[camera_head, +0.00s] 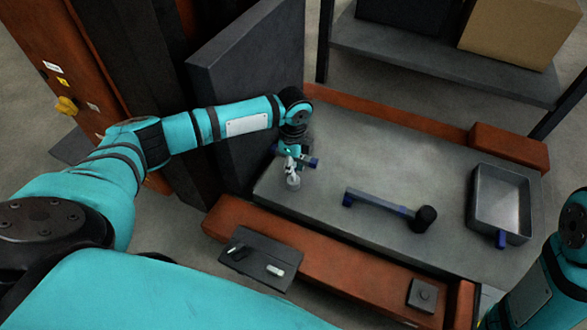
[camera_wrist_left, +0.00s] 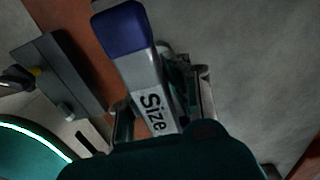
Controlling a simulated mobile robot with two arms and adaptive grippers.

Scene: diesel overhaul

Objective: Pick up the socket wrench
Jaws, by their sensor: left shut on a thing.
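My left gripper (camera_head: 292,168) is above the left end of the grey bench top. In the left wrist view its two fingers (camera_wrist_left: 163,105) are shut on the socket wrench, a grey bar (camera_wrist_left: 145,82) with a dark blue end and the word "Size" on it. In the head view a blue end of the held wrench (camera_head: 312,162) sticks out beside the gripper; most of it is hidden by the hand. My right arm shows at the lower right, but its gripper is out of the picture.
A long grey tool (camera_head: 378,202) with a blue end and a black round head lies mid-bench. A grey metal tray (camera_head: 476,205) stands at the right. A dark plate (camera_head: 258,262) with small parts lies at the front edge. A dark upright panel (camera_head: 235,70) stands at the left.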

